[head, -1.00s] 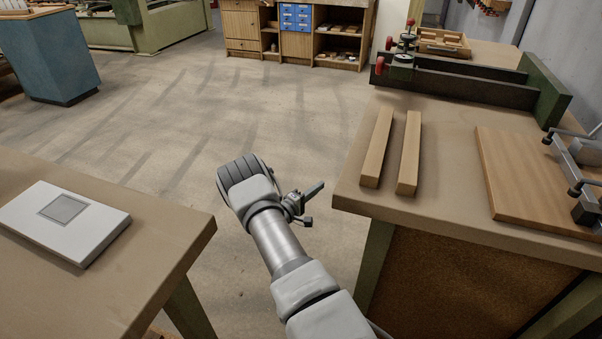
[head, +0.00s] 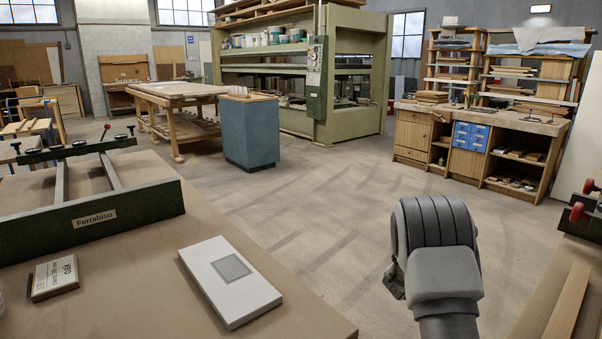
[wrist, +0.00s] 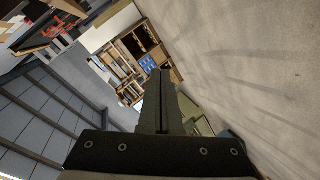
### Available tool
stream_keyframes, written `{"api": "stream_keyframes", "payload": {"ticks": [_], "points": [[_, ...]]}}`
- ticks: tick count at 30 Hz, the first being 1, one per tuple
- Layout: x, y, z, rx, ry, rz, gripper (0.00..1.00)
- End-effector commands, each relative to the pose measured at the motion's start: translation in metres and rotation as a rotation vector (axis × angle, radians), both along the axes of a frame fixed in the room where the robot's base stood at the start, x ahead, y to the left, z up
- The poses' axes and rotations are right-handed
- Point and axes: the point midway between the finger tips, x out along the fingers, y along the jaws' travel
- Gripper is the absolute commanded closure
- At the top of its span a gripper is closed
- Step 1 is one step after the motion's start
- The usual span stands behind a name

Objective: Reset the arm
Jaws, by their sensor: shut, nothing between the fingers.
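My gripper (wrist: 160,100) shows in the wrist view with its two dark fingers together and nothing between them. Behind it are the tilted floor, a grey wall and the shelf unit, all at a distance.
A table (head: 120,290) at left holds a white panel with a grey square (head: 230,280), an oak sample block (head: 54,277) and a green clamp frame (head: 110,219). A wooden strip (head: 568,308) lies on the right table. Open floor (head: 320,215) extends toward the green press (head: 345,100).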

Motion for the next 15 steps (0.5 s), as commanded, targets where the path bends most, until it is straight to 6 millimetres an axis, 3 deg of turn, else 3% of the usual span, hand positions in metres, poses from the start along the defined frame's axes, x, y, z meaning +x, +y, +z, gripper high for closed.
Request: {"api": "stream_keyframes", "payload": {"ticks": [1, 8, 15], "points": [[0.002, 0.01, 0.016, 0.043, -0.022, 0.026, 1.0], [-0.002, 0.057, 0.071, 0.246, -0.079, 0.138, 1.0], [-0.027, 0.108, 0.123, 0.438, -0.093, 0.24, 1.0]]}}
